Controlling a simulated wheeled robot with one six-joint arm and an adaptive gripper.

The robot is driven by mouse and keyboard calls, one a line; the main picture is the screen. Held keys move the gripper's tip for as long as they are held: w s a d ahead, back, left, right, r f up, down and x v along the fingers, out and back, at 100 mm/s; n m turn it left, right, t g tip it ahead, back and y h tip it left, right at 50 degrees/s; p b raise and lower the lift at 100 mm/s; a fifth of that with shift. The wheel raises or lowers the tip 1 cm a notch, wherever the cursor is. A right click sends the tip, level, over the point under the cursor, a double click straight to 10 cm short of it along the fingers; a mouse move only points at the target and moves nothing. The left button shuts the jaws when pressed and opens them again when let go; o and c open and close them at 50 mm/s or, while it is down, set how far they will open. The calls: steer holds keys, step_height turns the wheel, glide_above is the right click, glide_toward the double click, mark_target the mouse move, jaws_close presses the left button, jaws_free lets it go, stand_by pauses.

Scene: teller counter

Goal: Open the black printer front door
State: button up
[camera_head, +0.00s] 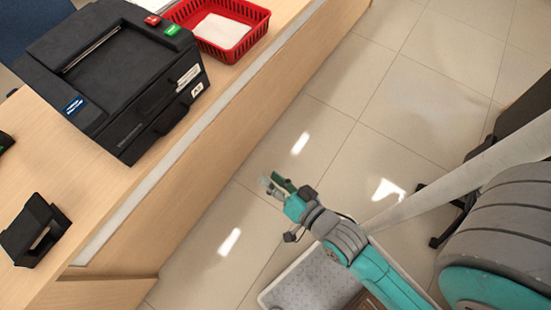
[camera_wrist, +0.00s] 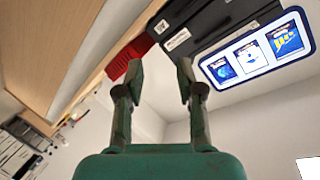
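The black printer (camera_head: 122,72) sits on the wooden counter in the upper left of the head view. Its front door (camera_head: 168,112) is on the face toward the counter's edge and looks shut, with a dark recess and white labels. The printer (camera_wrist: 208,28) also shows at the top of the wrist view, partly cut off. My gripper (camera_head: 275,185) is out past the counter's edge, over the floor, well apart from the printer. In the wrist view my gripper (camera_wrist: 160,82) has its two fingers spread with nothing between them.
A red basket (camera_head: 238,42) with white paper stands beside the printer. A small black device (camera_head: 36,230) is on the counter's near end. The raised counter edge (camera_head: 190,140) lies between my gripper and the printer. The tiled floor around my gripper is clear.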

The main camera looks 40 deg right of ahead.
steer(key=shift+s, duration=0.4)
stand_by(0.3)
